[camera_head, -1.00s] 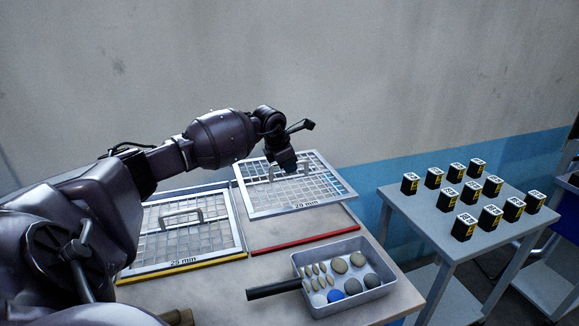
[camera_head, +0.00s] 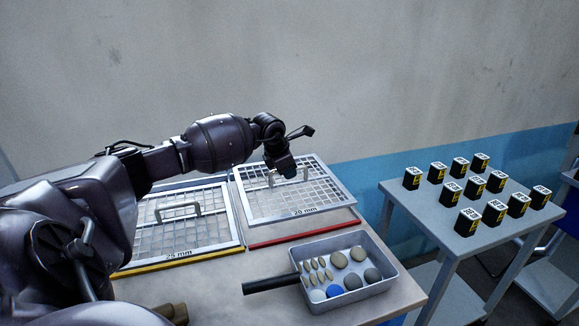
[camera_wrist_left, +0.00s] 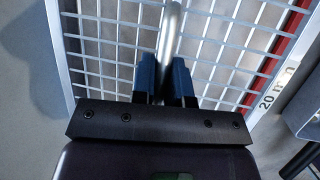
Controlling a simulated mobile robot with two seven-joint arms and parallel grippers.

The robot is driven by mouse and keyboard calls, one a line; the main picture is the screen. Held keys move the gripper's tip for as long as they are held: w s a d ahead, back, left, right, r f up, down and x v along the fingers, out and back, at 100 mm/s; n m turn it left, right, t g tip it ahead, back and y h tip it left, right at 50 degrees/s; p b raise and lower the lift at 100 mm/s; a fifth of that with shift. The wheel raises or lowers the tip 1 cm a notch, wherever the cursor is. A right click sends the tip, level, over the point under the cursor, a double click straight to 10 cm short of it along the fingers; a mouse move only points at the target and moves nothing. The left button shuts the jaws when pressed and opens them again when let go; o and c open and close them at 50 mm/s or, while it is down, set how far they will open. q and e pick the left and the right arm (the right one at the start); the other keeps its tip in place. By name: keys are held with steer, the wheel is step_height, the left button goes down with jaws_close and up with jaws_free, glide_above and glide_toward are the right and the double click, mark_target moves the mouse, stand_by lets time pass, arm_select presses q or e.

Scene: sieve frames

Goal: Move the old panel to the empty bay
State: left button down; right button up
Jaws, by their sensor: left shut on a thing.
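The 20 mm mesh panel (camera_head: 318,207), a metal-framed grid with a raised handle, is over the red-edged bay (camera_head: 305,233) on the bench. A narrow gap shows between its front edge and the red strip, so it looks slightly raised. My left gripper (camera_head: 286,175) is shut on its handle; the blue fingers (camera_wrist_left: 166,82) grip the handle bar (camera_wrist_left: 171,35) in the left wrist view. The 25 mm panel (camera_head: 183,252) lies to the left in the yellow-edged bay (camera_head: 180,261), its handle (camera_head: 178,211) free. My right gripper is not in view.
A grey tray (camera_head: 386,287) of stones, with a dark rod (camera_head: 270,285) beside it, stands at the bench front. A side table (camera_head: 415,206) at right holds several black boxes (camera_head: 475,184). A wall (camera_head: 400,80) rises behind the bench.

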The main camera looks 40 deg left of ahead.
mark_target(288, 182)
arm_select(q)
steer(key=shift+f+b, duration=0.3)
steer(key=shift+f, duration=0.55)
steer(key=shift+f+b, duration=0.35)
steer(key=shift+f, duration=1.2)
